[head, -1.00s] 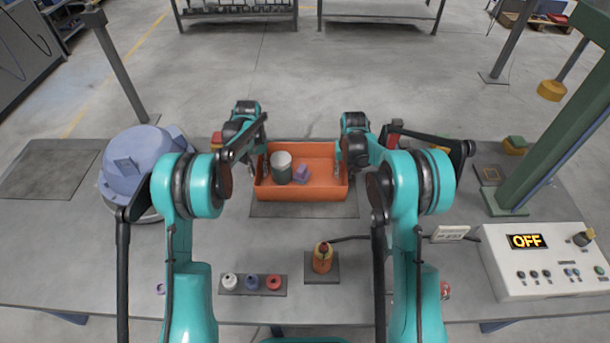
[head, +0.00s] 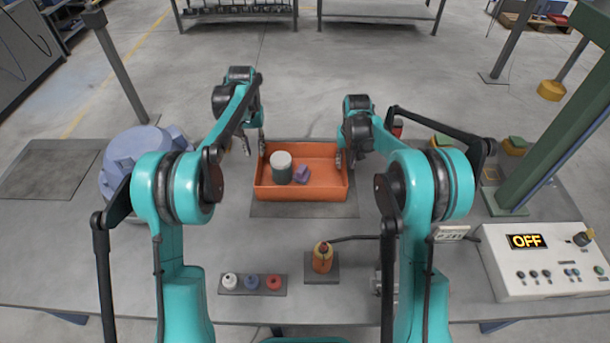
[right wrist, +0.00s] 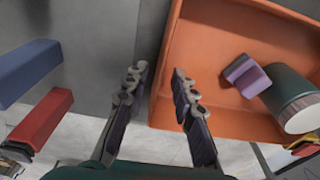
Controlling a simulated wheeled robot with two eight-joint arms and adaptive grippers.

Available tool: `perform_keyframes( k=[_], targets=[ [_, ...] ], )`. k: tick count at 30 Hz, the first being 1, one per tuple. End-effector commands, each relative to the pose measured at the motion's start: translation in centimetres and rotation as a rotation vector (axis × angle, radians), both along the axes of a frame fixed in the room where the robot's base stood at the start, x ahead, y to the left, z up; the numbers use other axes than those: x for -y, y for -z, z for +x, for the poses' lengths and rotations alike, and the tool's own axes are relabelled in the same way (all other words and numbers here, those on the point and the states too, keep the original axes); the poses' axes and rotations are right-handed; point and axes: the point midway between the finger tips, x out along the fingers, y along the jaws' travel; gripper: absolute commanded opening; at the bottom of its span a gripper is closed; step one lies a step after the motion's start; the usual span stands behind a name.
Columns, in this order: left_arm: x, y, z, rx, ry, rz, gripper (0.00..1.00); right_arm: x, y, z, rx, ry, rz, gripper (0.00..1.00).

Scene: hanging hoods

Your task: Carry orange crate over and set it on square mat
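The orange crate (head: 302,193) stands upright on a dark grey mat (head: 305,210) at the table's middle; the mat's front strip shows. Inside are a dark green can with a pale top (head: 281,168) and a small purple block (head: 302,174). My left gripper (head: 254,147) is open and empty by the crate's far left corner, clear of its wall. My right gripper (head: 345,159) is at the crate's right wall. In the right wrist view its fingers (right wrist: 158,88) are apart, one on each side of the crate wall (right wrist: 163,75), with gaps showing.
Another dark mat (head: 45,168) lies at the far left, beside a blue-grey rounded housing (head: 137,160). A control box reading OFF (head: 545,262) and a green post (head: 545,130) stand right. A small rack (head: 253,285) and an orange-yellow item (head: 322,258) sit in front.

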Motion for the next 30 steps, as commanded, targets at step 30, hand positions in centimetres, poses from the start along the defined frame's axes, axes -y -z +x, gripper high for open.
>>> perform_keyframes(
  k=[30],
  targets=[
    [-0.1, -0.6, -0.4, 0.009, -0.001, 0.0, 0.26, 0.1, -6.1, -1.1, 0.008, 0.0, 0.001, 0.26]
  ],
)
